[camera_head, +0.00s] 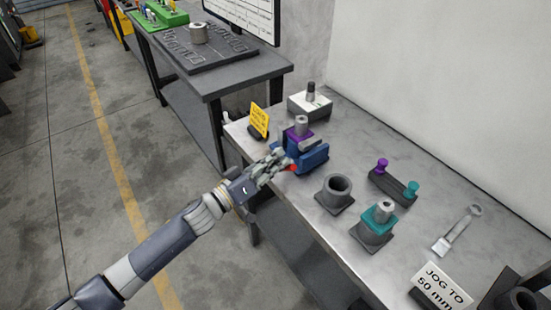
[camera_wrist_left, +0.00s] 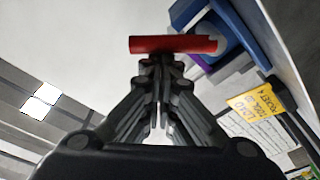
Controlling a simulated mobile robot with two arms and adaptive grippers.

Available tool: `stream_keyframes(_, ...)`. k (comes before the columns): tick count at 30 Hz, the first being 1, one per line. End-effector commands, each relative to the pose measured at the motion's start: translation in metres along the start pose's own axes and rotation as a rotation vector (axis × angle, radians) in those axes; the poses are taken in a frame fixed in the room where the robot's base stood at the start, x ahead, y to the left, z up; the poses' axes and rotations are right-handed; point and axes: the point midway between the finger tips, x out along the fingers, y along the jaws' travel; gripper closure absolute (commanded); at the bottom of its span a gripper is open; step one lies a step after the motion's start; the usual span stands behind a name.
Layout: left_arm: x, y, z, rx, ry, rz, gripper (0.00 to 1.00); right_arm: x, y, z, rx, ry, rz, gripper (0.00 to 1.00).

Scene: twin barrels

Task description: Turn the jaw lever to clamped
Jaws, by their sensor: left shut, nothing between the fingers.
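A blue vise (camera_head: 310,157) sits on the grey bench, with a purple block (camera_head: 297,134) and a grey cylinder on it. Its red jaw lever (camera_head: 293,167) shows as a small red spot in the head view. In the left wrist view the lever (camera_wrist_left: 172,44) is a red bar lying across just beyond my fingertips, with the blue vise body (camera_wrist_left: 242,22) behind. My left gripper (camera_head: 281,160) is shut and empty, right at the lever; I cannot tell whether it touches. My right gripper is not in view.
A yellow sign (camera_head: 260,119) stands left of the vise; it also shows in the left wrist view (camera_wrist_left: 256,108). A dark hollow cylinder (camera_head: 336,192) stands to the right. Beyond are a teal-topped fixture (camera_head: 376,222), a holder with knobs (camera_head: 393,187) and a wrench (camera_head: 456,230).

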Motion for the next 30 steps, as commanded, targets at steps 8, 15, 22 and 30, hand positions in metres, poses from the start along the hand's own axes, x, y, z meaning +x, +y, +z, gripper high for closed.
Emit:
stream_keyframes(8,-0.002,0.005,0.013,0.175,-0.003,0.025,1.00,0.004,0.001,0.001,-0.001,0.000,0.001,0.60)
stream_keyframes(15,-0.004,0.008,0.024,0.375,-0.003,0.053,1.00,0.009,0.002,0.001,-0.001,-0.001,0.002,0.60)
stream_keyframes(22,-0.005,0.009,0.033,0.519,-0.003,0.074,1.00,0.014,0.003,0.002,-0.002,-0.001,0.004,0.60)
stream_keyframes(30,-0.005,0.010,0.037,0.608,-0.004,0.086,1.00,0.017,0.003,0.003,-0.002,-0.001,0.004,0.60)
